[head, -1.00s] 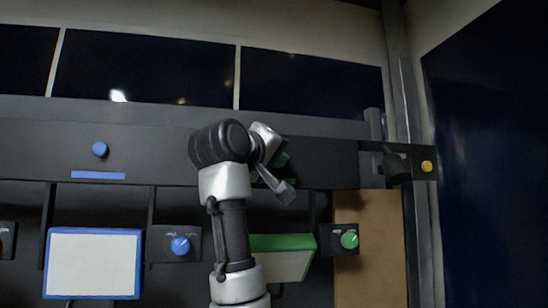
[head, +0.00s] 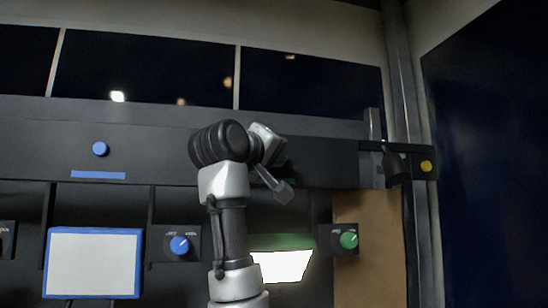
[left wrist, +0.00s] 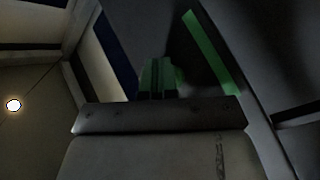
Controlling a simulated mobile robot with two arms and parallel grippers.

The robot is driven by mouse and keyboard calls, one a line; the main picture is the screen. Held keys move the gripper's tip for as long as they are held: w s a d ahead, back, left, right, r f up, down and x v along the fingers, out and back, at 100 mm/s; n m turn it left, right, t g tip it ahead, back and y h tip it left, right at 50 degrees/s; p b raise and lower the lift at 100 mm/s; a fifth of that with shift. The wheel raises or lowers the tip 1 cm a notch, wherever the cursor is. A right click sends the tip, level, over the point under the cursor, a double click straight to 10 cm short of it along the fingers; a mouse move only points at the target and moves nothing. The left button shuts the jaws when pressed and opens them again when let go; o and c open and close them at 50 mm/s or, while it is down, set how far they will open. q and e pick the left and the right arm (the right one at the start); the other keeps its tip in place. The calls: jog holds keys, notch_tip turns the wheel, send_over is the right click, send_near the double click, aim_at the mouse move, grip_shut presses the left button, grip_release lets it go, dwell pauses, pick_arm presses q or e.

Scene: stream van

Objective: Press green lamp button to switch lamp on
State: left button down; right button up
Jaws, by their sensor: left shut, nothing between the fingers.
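The green-framed lamp panel (head: 283,266) glows bright white in the head view, partly behind my left arm. My left gripper (head: 282,160) is up at the dark wall panel above it, mostly hidden behind its own wrist. In the left wrist view the shut, empty fingers (left wrist: 157,78) look green-tinted. The round green button (left wrist: 179,77) shows just beside and behind the fingertips; I cannot tell whether they touch it. A green strip (left wrist: 212,52) lies to the right of it. My right gripper is not in view.
A blue button (head: 100,149) sits over a blue strip, with a blue-framed panel (head: 94,262) below. A blue knob (head: 179,245) and a green knob (head: 349,240) are on the wall. A yellow button (head: 426,166) sits on a bracket at the right, beside a post.

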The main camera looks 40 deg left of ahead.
pick_arm(q)
jog(key=shift+s+d, duration=0.15)
jog(key=shift+s, duration=0.1)
jog(key=s+d+b, duration=0.2)
jog(key=s+d, duration=0.2)
jog(key=shift+d+b, duration=0.3)
jog(key=shift+b, duration=0.1)
